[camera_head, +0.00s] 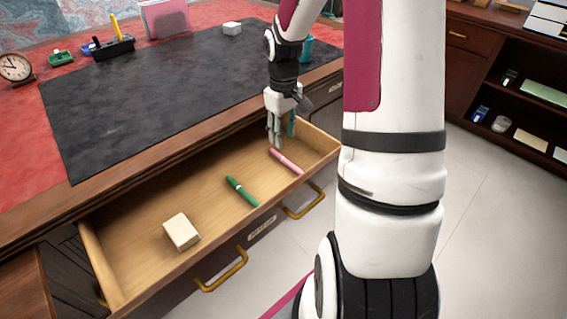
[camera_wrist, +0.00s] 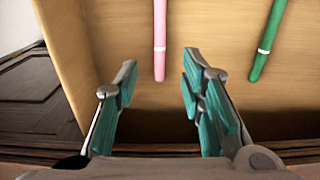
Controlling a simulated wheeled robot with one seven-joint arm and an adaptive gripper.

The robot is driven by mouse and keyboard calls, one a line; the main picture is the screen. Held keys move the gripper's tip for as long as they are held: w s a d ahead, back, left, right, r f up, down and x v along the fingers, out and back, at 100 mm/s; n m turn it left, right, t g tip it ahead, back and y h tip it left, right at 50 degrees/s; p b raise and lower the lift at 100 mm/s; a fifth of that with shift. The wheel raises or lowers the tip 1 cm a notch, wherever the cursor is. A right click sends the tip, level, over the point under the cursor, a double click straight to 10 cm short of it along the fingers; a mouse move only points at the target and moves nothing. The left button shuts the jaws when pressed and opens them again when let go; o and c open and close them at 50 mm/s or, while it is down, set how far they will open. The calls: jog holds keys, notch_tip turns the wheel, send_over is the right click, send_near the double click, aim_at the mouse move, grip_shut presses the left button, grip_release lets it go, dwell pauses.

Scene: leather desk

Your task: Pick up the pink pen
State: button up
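The pink pen (camera_head: 286,161) lies on the floor of the open drawer (camera_head: 213,206), near its right end. My gripper (camera_head: 278,140) is over the drawer, just behind the back end of the pink pen. In the wrist view the pink pen (camera_wrist: 160,42) runs down from the top edge and ends ahead of the gap between my fingers. My gripper (camera_wrist: 157,84) shows there with its two teal-padded fingers apart and nothing between them. The fingertips do not appear to touch the pen.
A green pen (camera_head: 241,191) lies left of the pink pen; it also shows in the wrist view (camera_wrist: 269,40). A cream block (camera_head: 181,232) sits further left in the drawer. The desk's wooden front edge (camera_head: 160,153) runs behind my gripper. Bare drawer floor separates the pens.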

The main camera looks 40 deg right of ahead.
aim_at(283, 158)
notch_tip(283, 158, down, 8)
jog(key=b, duration=0.2)
jog(key=shift+f+b, duration=0.15)
jog(key=shift+b, duration=0.25)
jog(key=shift+c, duration=0.2)
grip_shut()
